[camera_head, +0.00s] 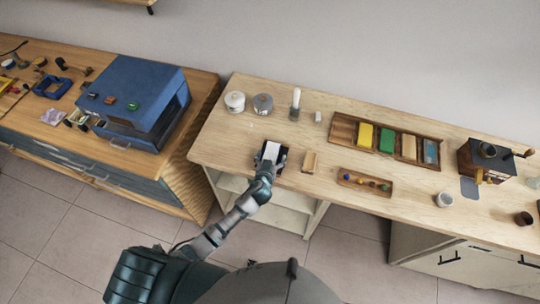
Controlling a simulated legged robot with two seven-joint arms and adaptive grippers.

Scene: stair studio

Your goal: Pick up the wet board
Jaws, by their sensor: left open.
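A small white board (272,150) lies on a dark base (283,161) near the front edge of the wooden table. I cannot tell from its look whether it is wet. My left gripper (266,163) is open at the near end of the white board, over the dark base. The fingers are small and dark, and I cannot tell whether they touch the board. The wrist hides part of the base. My right gripper is not in view.
A light wooden block (310,161) stands close to the right of the board. Behind are a white jar (235,101), a grey jar (263,104) and a white bottle (295,104). A tray with coloured blocks (343,129) lies right. A blue machine (138,91) stands left.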

